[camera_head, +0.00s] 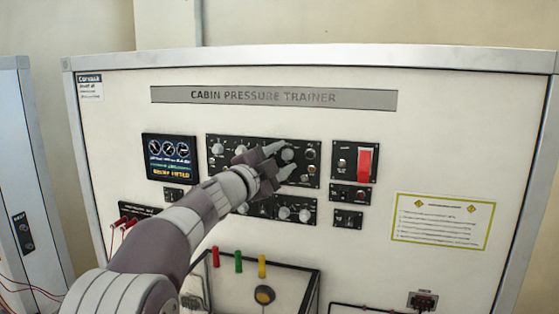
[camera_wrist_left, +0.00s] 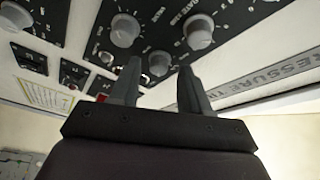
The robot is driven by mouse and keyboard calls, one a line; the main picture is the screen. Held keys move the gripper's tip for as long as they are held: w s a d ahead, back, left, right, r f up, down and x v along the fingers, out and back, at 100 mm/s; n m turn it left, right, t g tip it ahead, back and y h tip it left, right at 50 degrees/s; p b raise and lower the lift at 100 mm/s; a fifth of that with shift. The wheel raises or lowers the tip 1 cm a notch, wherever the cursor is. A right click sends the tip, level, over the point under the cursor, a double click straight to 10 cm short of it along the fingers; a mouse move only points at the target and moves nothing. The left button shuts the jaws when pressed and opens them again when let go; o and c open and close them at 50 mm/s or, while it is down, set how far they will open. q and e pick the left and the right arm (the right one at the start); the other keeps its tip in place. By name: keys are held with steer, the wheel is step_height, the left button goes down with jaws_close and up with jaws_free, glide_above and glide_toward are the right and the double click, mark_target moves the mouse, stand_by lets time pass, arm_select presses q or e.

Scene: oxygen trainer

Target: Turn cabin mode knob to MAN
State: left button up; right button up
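The cabin pressure panel (camera_head: 228,180) is a black plate with several round grey knobs, set in the white trainer board. The label of the cabin mode knob is too small to read. My left gripper (camera_head: 281,160) is in front of the panel's upper right part, its fingers apart and empty. A grey knob (camera_head: 288,155) shows between or just beyond the fingertips. In the left wrist view my left gripper (camera_wrist_left: 158,78) is open, and a grey knob (camera_wrist_left: 159,62) lies between its fingers, apparently beyond the tips; contact cannot be told. My right gripper is not in view.
A red guarded switch (camera_head: 364,164) sits right of the panel, and a display (camera_head: 169,158) sits left. Below are red, green and yellow posts (camera_head: 238,262) on a lower box. Red cables (camera_head: 121,226) hang at the left.

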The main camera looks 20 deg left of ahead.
arm_select(q)
steer(key=shift+f, duration=0.1)
steer(key=shift+s+a+f, duration=0.1)
steer(key=shift+s, duration=0.05)
steer(key=b+v, duration=0.6)
steer(key=v, duration=0.6)
